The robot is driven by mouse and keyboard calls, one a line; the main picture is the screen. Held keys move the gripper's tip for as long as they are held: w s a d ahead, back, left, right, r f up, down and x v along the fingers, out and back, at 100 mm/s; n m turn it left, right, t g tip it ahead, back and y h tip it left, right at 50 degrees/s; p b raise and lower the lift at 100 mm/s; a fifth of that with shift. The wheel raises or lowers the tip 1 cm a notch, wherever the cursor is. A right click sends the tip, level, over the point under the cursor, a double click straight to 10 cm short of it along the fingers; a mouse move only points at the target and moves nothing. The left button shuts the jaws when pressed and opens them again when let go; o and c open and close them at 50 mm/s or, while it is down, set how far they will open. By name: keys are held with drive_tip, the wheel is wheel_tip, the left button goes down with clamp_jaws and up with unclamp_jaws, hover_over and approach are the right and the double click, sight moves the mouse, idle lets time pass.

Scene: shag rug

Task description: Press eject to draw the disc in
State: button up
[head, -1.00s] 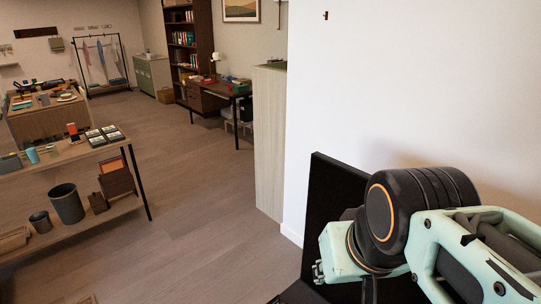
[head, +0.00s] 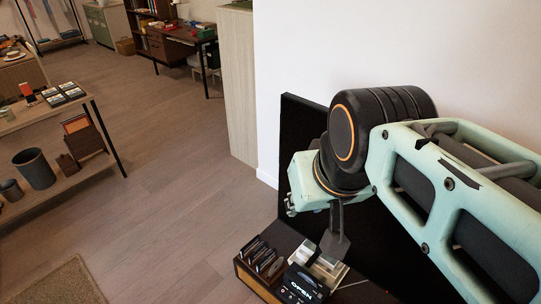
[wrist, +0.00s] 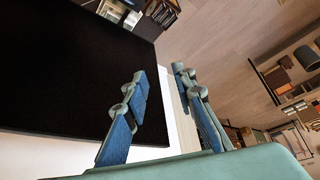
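A black device (head: 302,284) with white lettering stands at the bottom of the head view, partly cut off by the frame edge. An eject button cannot be made out on it. I cannot make out a disc in either current view. In the wrist view my gripper (wrist: 160,76) has its two blue-padded fingers apart, with nothing between them. In the head view the gripper's pale green end sits above and behind the device, near the black panel (head: 298,135). Its fingers are not clear there.
A rack of upright dark cases (head: 262,258) stands left of the device. A pale tray (head: 338,270) lies close behind it. The black panel and white wall (head: 320,50) border my arm. Open floor (head: 165,160) and a shelf (head: 75,168) lie left.

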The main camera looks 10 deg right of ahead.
clamp_jaws()
idle(1.2)
